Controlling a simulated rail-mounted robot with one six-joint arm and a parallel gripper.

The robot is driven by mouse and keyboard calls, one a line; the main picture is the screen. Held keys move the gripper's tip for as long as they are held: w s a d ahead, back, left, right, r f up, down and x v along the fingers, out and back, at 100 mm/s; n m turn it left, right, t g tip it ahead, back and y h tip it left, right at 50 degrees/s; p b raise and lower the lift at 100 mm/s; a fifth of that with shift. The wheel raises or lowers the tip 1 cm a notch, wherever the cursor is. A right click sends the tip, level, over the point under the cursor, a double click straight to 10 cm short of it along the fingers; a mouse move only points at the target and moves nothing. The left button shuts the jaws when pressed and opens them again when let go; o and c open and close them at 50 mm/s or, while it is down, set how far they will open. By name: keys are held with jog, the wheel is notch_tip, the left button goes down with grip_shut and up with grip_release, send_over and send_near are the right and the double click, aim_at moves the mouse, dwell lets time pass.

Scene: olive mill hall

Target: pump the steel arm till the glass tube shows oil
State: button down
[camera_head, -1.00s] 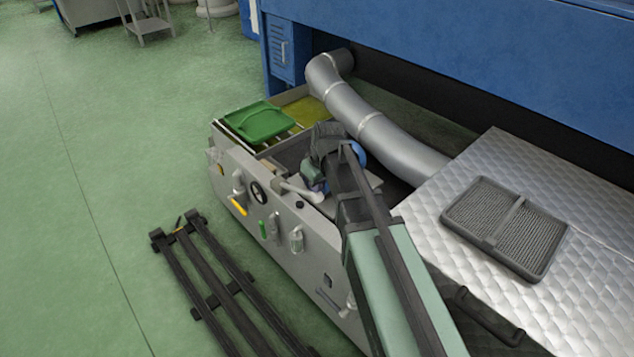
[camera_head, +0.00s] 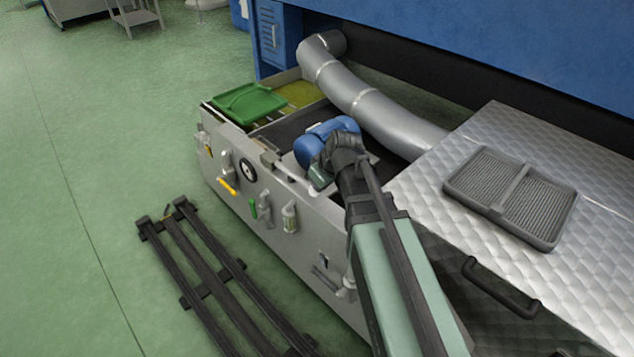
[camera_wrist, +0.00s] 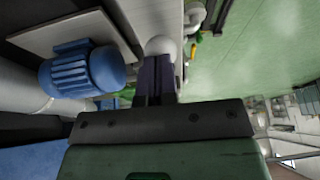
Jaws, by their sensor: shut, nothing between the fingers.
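My gripper (camera_wrist: 156,62) shows in the wrist view with its dark fingers together and nothing between them. A pale rounded knob (camera_wrist: 160,45) lies just past the fingertips; I cannot tell whether they touch, or whether it is the end of the steel arm. In the head view my gripper (camera_head: 319,178) is mostly hidden by my wrist, at the panel's top edge beside the blue motor (camera_head: 308,150). The steel arm cannot be made out clearly there. A small clear glass tube (camera_head: 289,218) is on the grey front panel; its oil level is too small to read.
The panel carries a round gauge (camera_head: 248,170), a yellow lever (camera_head: 228,187) and a green handle (camera_head: 253,207). A green tray (camera_head: 248,102), a silver duct (camera_head: 372,108) and a quilted metal cover (camera_head: 425,185) surround the open tank.

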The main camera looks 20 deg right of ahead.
jog(key=shift+s+f, duration=0.1)
jog(key=p+v, duration=1.3)
jog(key=shift+d+r, duration=0.25)
jog(key=shift+r, duration=0.05)
jog(key=shift+s, duration=0.15)
dwell(0.5)
